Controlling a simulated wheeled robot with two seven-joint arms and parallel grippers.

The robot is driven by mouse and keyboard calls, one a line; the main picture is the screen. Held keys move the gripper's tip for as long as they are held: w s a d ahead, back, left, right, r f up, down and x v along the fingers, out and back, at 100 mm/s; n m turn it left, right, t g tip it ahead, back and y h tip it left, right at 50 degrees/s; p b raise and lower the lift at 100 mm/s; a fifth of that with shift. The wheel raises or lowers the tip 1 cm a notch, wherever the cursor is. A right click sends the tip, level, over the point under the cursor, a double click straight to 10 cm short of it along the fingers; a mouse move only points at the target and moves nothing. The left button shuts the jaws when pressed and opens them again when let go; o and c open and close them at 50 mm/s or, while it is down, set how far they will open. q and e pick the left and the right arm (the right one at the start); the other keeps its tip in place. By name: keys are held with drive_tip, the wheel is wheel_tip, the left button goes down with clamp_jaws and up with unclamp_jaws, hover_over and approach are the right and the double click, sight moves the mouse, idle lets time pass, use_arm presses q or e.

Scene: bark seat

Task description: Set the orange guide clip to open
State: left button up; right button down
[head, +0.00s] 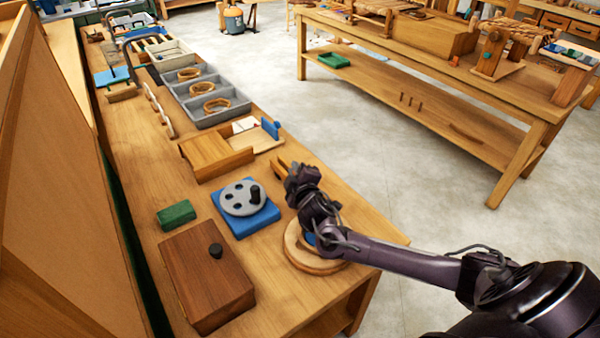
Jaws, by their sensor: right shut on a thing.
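My right gripper (291,180) reaches in from the lower right, low over the bench near its right edge. It is shut on a small orange-tan piece (281,168) that shows at its tip, probably the orange guide clip. The gripper and wrist hide much of this piece, so I cannot tell whether it is open or closed. My left gripper is not in view.
Below my right forearm lies a round wooden disc (297,257) with some blue on it. Nearby are a blue base with a grey dial (262,218), a brown box (206,275), a green block (176,215) and a wooden sliding-lid box (215,155). Grey trays (205,98) stand further back.

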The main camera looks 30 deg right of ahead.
drive_tip(key=shift+a+n+t+h+b, duration=0.45)
drive_tip(key=shift+a+n, duration=0.3)
drive_tip(key=shift+n, duration=0.45)
drive_tip(key=c, duration=1.5)
unclamp_jaws()
drive_tip(key=shift+f, duration=0.1)
drive_tip(key=shift+a, duration=0.1)
drive_tip(key=v, duration=0.7)
drive_tip(key=shift+s+a, duration=0.1)
drive_tip(key=shift+s, duration=0.25)
